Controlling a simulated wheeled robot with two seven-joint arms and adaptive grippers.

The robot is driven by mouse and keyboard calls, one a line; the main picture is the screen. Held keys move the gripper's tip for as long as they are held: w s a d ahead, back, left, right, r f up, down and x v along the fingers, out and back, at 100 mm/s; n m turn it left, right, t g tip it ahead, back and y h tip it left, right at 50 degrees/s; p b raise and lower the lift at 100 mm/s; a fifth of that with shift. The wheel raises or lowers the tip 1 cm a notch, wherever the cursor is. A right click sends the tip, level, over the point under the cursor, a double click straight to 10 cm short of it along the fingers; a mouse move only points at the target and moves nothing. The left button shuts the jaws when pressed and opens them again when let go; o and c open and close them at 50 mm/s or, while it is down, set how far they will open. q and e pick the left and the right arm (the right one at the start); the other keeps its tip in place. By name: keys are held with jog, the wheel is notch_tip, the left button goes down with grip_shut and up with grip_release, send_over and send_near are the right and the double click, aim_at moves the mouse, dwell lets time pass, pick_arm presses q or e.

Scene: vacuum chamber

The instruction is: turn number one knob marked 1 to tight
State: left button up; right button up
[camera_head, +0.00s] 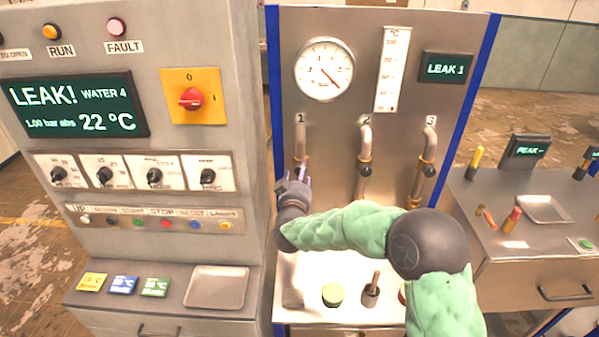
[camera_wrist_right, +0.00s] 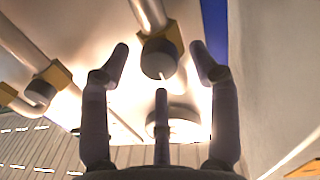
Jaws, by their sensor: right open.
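The pipe marked 1 (camera_head: 300,142) comes down the steel panel at its left side. Its knob is hidden behind my right gripper (camera_head: 303,175) in the head view. In the right wrist view, the dark round knob (camera_wrist_right: 159,60) sits below a brass fitting, between the spread fingertips of my right gripper (camera_wrist_right: 160,62). The fingers are open around it, with gaps showing at the sides; whether the lower finger touches it I cannot tell. My left gripper is not in view.
Pipes marked 2 (camera_head: 365,142) and 3 (camera_head: 430,140) stand to the right with similar knobs. A gauge (camera_head: 324,69) and a "LEAK 1" display (camera_head: 446,68) are above. A grey control cabinet (camera_head: 215,60) stands close on the left. Small items rest on the ledge below.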

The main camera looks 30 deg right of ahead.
jog(key=shift+x, duration=0.8)
jog(key=shift+c, duration=0.2)
jog(key=c, duration=1.1)
